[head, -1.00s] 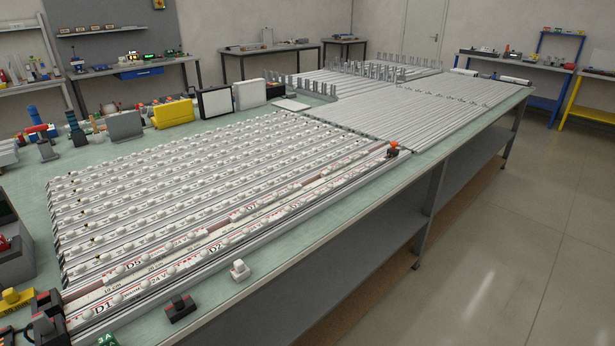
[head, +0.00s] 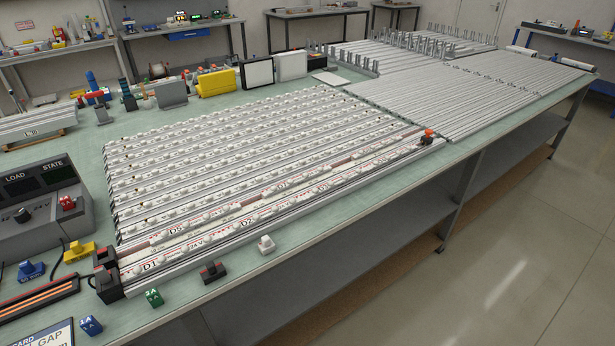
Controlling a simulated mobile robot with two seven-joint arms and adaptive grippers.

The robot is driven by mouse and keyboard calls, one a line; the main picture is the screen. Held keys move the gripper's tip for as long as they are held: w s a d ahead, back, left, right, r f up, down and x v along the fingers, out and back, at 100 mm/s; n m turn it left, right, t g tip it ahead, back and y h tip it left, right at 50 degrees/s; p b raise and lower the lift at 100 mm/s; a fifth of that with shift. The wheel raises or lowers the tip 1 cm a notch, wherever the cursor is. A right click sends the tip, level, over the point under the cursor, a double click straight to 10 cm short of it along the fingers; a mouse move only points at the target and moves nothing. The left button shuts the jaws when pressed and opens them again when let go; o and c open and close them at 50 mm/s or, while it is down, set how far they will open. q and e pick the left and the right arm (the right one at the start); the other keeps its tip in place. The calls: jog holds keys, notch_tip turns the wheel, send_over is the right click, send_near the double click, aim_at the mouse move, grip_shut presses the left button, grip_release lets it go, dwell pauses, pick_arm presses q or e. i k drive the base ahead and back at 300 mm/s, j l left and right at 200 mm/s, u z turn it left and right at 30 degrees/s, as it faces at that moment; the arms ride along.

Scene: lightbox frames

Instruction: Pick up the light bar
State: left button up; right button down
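Long bars with rows of white domes lie side by side on the green bench top (head: 230,268) in the head view. The several rear bars (head: 225,160) form a dense bank. The front light bar strips (head: 200,238) carry red and black print, including D1, D2 and D5, and lie along a grey rail. A black and red block (head: 107,275) sits at the rail's left end. A dark piece with an orange top (head: 427,137) sits at its right end. Which bar the task means cannot be told. Neither of my grippers is in view.
A control box marked LOAD and STATE (head: 40,205) stands at the left. Small white (head: 266,245), black (head: 212,271), green (head: 154,297), blue and yellow pieces lie near the front. Bare grey rails (head: 460,85) fill the far right. Upright panels (head: 258,73) stand behind.

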aim_at(315, 192)
jog(key=i+l+u, duration=0.25)
jog(key=l, duration=0.25)
jog(key=l+u, duration=0.25)
jog(key=l, duration=0.25)
jog(key=l+u, duration=0.1)
jog(key=l, duration=0.45)
jog(key=i+l, duration=0.1)
jog(key=l, duration=0.4)
jog(key=i+u, duration=0.05)
